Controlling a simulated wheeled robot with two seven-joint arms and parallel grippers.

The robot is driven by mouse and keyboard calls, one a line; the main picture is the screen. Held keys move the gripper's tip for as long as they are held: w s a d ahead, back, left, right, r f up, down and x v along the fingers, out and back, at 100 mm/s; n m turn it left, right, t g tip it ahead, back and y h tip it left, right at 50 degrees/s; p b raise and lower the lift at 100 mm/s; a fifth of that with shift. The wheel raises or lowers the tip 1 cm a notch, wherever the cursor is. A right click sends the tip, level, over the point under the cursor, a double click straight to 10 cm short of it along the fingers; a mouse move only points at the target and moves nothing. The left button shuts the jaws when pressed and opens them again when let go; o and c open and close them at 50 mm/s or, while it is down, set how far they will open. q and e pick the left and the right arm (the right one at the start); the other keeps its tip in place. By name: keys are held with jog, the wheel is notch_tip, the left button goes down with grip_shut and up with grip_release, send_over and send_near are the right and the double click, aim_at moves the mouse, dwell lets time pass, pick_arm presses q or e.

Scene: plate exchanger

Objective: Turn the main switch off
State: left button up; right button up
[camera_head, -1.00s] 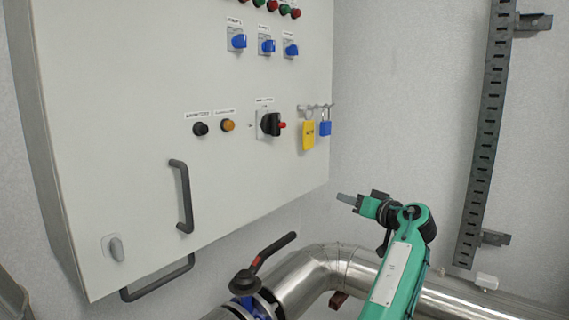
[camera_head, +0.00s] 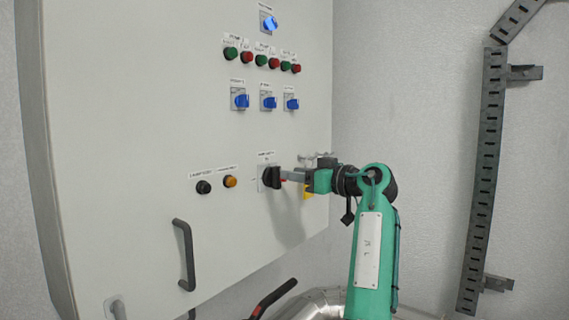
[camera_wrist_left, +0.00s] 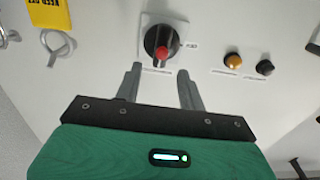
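The main switch is a black rotary knob with a red tip on a pale square plate (camera_head: 268,177) on the cabinet front. It also shows in the left wrist view (camera_wrist_left: 160,40), straight ahead of the fingers, with its red tip towards the gripper. My left gripper (camera_head: 288,176) is right in front of the switch and hides part of it in the head view. In the left wrist view the left gripper (camera_wrist_left: 160,82) is open, with nothing between its fingers. The fingertips look just short of the knob; contact cannot be told. My right gripper is in neither view.
A black button (camera_head: 203,187) and an amber button (camera_head: 230,181) sit beside the switch. A yellow tag (camera_wrist_left: 47,3) hangs from hooks on the other side. Blue selectors (camera_head: 240,100) are above, and a dark handle (camera_head: 185,255) is lower left. A pipe (camera_head: 318,303) runs below.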

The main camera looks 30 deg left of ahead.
pick_arm(q)
jog(key=shift+w+a+p, duration=0.15)
jog(key=shift+a+p, duration=0.5)
jog(key=shift+a, duration=1.35)
grip_shut()
